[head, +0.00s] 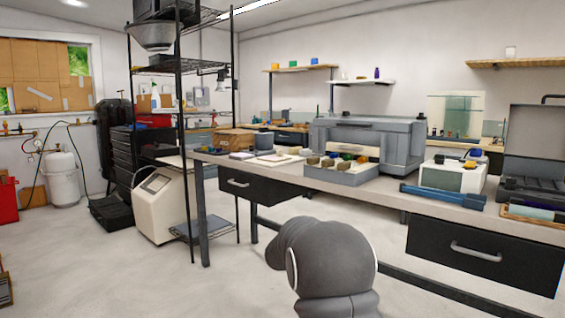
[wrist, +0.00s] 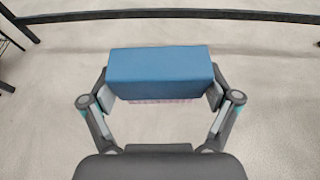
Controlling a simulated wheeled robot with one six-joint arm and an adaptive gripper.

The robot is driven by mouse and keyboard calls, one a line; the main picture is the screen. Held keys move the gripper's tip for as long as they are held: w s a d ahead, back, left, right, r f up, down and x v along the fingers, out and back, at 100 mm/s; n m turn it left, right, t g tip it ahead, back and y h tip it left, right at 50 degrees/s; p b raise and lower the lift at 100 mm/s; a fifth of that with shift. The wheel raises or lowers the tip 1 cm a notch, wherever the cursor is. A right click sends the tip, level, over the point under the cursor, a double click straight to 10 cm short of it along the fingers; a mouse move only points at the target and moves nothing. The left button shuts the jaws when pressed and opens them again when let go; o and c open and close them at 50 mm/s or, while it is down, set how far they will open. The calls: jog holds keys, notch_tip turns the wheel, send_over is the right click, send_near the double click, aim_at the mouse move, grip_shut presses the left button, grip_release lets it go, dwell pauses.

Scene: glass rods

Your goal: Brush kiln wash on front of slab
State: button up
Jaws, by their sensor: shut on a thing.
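In the wrist view my gripper (wrist: 161,92) is shut on a blue block (wrist: 160,68), with one finger at each end of it. A thin pinkish strip shows under the block's near edge; I cannot tell whether it is bristles or another part. Only floor shows behind the block, so it is held clear of the bench. In the head view the gripper and block are not visible; only a grey link of my arm shows. Flat pale pieces (head: 275,159) lie on the workbench (head: 392,187); I cannot tell which, if any, is the slab.
A grey tray (head: 340,176) with small coloured items, a large grey case (head: 366,146), a white box (head: 452,174) and a blue bar (head: 443,196) crowd the bench. A black wire rack (head: 184,130) stands left. The floor before the bench is clear.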

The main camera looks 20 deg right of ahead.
jog(key=s+d+r+m+g+h, duration=0.15)
jog(key=d+r+m+g, duration=0.3)
jog(key=d+r, duration=1.15)
jog(key=w+a+r+n+t+y, duration=0.1)
jog(key=w+a+r+n+t, duration=0.1)
jog(key=r, duration=1.1)
jog(key=shift+a+r+n+t+p, duration=0.3)
jog(key=shift+a+n+t, duration=0.5)
jog(key=shift+a, duration=0.25)
